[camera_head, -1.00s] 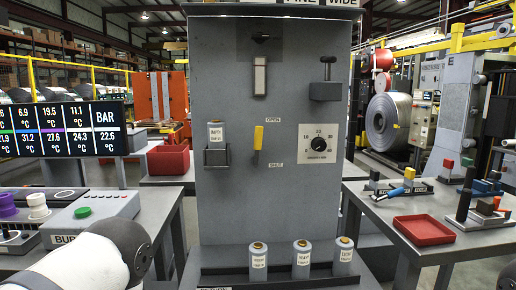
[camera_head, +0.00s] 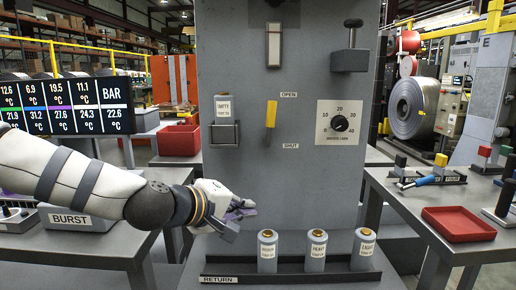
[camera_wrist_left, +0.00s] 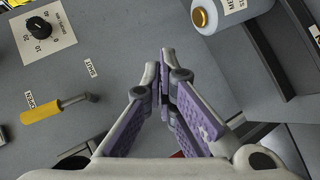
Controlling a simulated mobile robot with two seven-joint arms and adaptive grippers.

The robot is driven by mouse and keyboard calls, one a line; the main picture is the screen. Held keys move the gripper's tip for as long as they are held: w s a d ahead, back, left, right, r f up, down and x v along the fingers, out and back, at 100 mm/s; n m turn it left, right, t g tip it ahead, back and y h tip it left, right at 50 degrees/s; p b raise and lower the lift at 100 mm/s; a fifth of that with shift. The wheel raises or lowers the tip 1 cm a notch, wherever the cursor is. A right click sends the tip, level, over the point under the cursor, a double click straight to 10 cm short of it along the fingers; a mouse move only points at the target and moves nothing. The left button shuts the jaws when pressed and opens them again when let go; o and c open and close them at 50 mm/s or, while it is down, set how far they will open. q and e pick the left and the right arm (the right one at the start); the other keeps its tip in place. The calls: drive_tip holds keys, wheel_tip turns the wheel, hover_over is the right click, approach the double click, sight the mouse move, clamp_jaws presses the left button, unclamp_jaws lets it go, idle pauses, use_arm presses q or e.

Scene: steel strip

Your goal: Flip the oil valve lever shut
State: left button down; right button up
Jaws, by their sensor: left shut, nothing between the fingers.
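The oil valve lever (camera_head: 271,114) is a yellow handle on a short grey stem, on the front of the grey panel. Its handle points up toward the OPEN label (camera_head: 289,94); the SHUT label (camera_head: 290,146) is lower down. My left gripper (camera_head: 246,210) is below and slightly left of the lever, in front of the panel, apart from it. Its purple-padded fingers are shut and empty. In the left wrist view the fingertips (camera_wrist_left: 165,70) are together, with the lever (camera_wrist_left: 50,108) to their left. My right gripper is not in view.
Several small canisters stand on the RETURN shelf (camera_head: 218,279), right of my left gripper. A holder with a canister (camera_head: 223,118) is left of the lever, and a dial (camera_head: 340,122) is to its right. The panel between lever and shelf is bare.

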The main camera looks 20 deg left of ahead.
sight(270, 123)
use_arm(q)
drive_tip(key=w+a+r+n+t, duration=0.1)
drive_tip(key=a+r+t, duration=0.1)
drive_tip(key=r, duration=0.7)
drive_tip(key=w+a+r+n+t, duration=0.2)
drive_tip(key=a+r, duration=0.1)
drive_tip(key=r, duration=0.6)
drive_tip(key=shift+r+h+b, duration=0.3)
drive_tip(key=shift+h, duration=0.1)
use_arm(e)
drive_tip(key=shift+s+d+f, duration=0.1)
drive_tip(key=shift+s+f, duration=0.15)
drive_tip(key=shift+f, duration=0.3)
use_arm(q)
drive_tip(key=shift+w, duration=0.1)
drive_tip(key=b+x, duration=0.1)
drive_tip(key=x, duration=0.9)
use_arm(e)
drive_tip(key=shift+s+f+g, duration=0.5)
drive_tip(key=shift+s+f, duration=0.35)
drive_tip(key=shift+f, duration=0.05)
